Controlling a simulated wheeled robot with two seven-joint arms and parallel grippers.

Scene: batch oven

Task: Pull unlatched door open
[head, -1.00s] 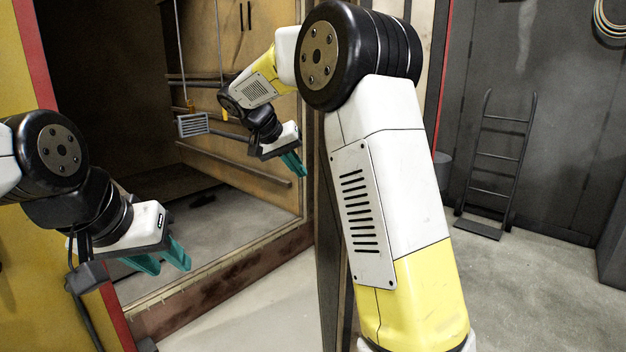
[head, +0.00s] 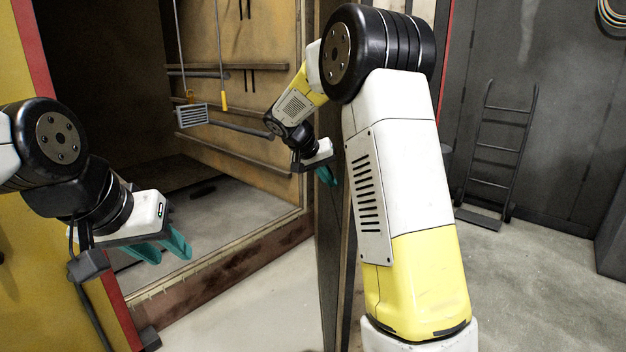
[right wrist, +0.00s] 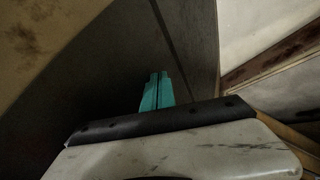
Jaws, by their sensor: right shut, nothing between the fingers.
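The oven door (head: 328,255) stands swung open in the head view, seen nearly edge-on as a tall dark panel partly hidden behind my right arm. The oven opening to its left shows a dark inside and tan walls. My right gripper (head: 328,176) is shut and empty, with its teal fingers beside the door panel; I cannot tell if they touch it. In the right wrist view its fingertips (right wrist: 157,78) are together in front of a dark grey surface. My left gripper (head: 167,247) is open and empty in front of the opening's lower left.
A metal sill (head: 215,275) runs along the bottom of the opening. A grey hand truck (head: 497,150) stands against the dark wall at right. A small caged fixture (head: 194,116) hangs inside the oven.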

